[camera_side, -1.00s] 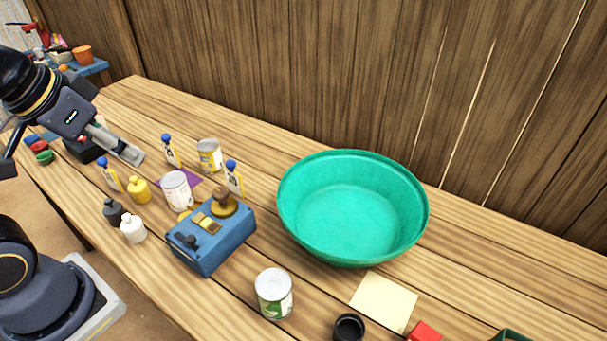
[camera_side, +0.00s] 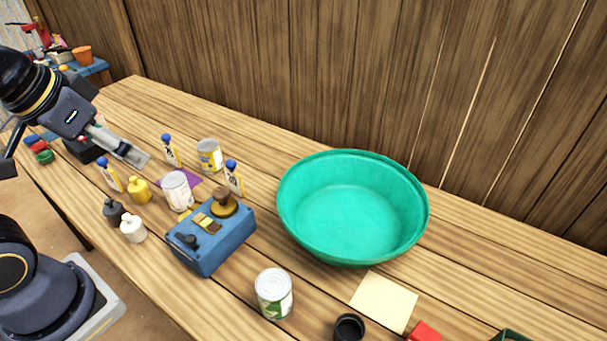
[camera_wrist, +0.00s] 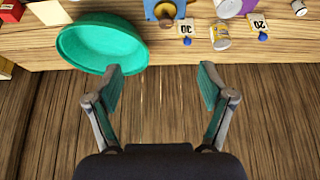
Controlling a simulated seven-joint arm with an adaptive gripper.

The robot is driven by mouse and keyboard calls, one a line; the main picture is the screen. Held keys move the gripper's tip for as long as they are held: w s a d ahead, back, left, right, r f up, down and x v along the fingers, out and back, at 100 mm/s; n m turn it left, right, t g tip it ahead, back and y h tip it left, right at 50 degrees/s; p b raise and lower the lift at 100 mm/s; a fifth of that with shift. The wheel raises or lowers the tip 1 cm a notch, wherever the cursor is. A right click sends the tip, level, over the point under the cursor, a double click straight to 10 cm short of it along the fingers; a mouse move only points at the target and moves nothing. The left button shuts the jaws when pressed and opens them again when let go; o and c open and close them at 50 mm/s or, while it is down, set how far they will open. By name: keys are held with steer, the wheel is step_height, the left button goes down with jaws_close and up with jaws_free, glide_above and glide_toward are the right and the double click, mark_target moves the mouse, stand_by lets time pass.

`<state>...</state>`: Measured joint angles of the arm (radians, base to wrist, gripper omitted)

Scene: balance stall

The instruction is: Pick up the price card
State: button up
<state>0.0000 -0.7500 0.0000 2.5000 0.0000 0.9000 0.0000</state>
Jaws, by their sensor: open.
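Three upright white and yellow cards with blue knobs look like price cards. In the side view, one card (camera_side: 171,152) stands at the back, one card (camera_side: 112,178) at the left, and one card (camera_side: 234,181) beside the blue scale. The wrist view shows a card reading 30 (camera_wrist: 186,29) and a card reading 20 (camera_wrist: 258,24) near its top edge. My gripper (camera_side: 138,160) is open and empty above the table, between the left and back cards in the side view. In the wrist view my gripper (camera_wrist: 160,70) has its fingers wide apart.
A blue scale (camera_side: 210,248), a white can (camera_side: 177,191), a yellow-labelled can (camera_side: 209,155) and small weights stand close to the cards. A large green basin (camera_side: 352,212) is at the right. A pale yellow sheet (camera_side: 384,302) lies in front of the basin.

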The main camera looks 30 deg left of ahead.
steer(key=shift+o, duration=1)
